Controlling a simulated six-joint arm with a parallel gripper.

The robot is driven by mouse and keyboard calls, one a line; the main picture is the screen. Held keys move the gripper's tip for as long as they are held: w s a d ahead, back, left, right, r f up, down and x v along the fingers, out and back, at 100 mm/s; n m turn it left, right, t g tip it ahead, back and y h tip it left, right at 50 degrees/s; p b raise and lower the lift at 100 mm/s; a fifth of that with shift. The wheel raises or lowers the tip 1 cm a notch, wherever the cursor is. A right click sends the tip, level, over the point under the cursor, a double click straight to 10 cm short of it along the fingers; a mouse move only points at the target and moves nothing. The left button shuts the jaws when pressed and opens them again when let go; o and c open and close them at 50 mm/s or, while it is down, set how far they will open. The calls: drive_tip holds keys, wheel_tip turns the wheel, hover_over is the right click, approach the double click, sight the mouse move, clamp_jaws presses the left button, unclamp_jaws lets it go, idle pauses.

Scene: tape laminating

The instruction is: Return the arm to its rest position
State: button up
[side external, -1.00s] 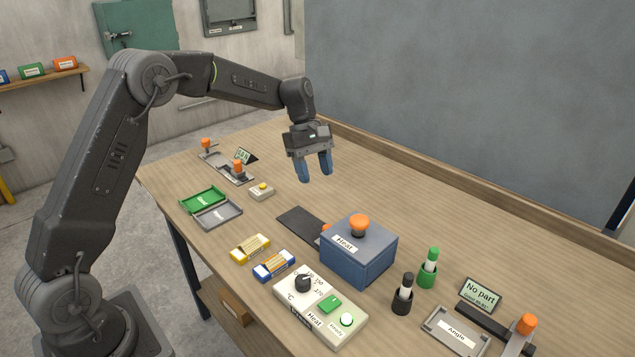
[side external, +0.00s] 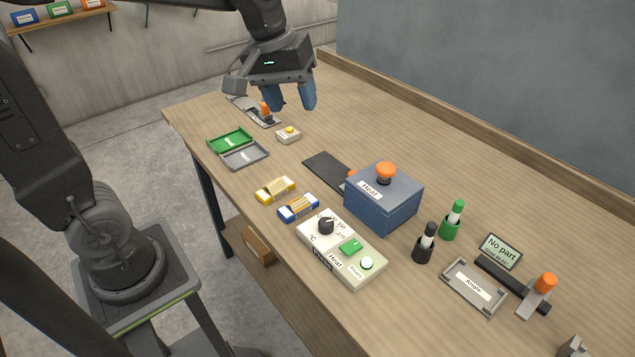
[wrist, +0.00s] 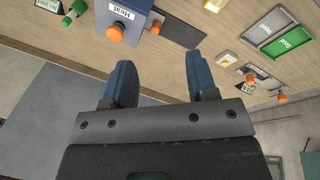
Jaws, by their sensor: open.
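My gripper (side external: 292,106) is open and empty, raised over the far left part of the wooden bench with its blue fingers pointing down. In the wrist view, the two fingers (wrist: 160,62) stand apart with only bench between them. My arm reaches in from the upper left of the side view, and its upper part is cut off by the frame. The blue Heat box (side external: 383,204) with an orange knob stands on the bench, well apart from my gripper. It also shows at the top of the wrist view (wrist: 128,8).
Green (side external: 230,140) and grey (side external: 246,154) trays lie by the left edge. Yellow (side external: 276,189) and blue (side external: 298,207) boxes, a heat control panel (side external: 341,248), pens in black (side external: 422,250) and green (side external: 450,228) holders, and an Angle fixture (side external: 473,286) stand nearer. A wall (side external: 500,80) backs the bench.

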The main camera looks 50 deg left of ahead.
drive_tip(key=s+d+f+m+t+y, duration=0.1)
drive_tip(key=s+m, duration=0.5)
drive_tip(key=s, duration=0.7)
drive_tip(key=shift+s+f+m+t, duration=0.2)
drive_tip(key=shift+f+m+t, duration=0.3)
drive_tip(key=shift+t, duration=0.6)
